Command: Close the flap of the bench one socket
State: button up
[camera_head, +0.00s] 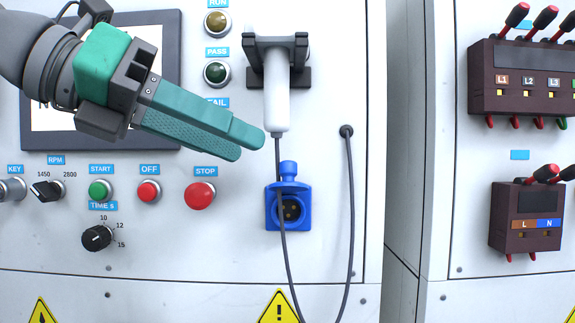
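The blue socket (272,213) is on the white bench panel, right of centre. Its flap (288,170) stands raised above the opening, and the dark round face with contacts shows. My gripper (252,147) has green fingers and is up and left of the socket, apart from the flap. Its fingers lie close together and point right and slightly down. Nothing shows held between them. The view along them does not show whether there is a gap.
A white handle-like plug (277,100) hangs in a dark holder (292,78) above the socket. Its grey cable (350,230) passes in front of the socket, loops below and rises to a panel hole. A red STOP button (200,196) is left of the socket.

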aim_at(288, 161)
jog(key=x, duration=0.9)
jog(key=shift+d, duration=0.1)
grip_shut()
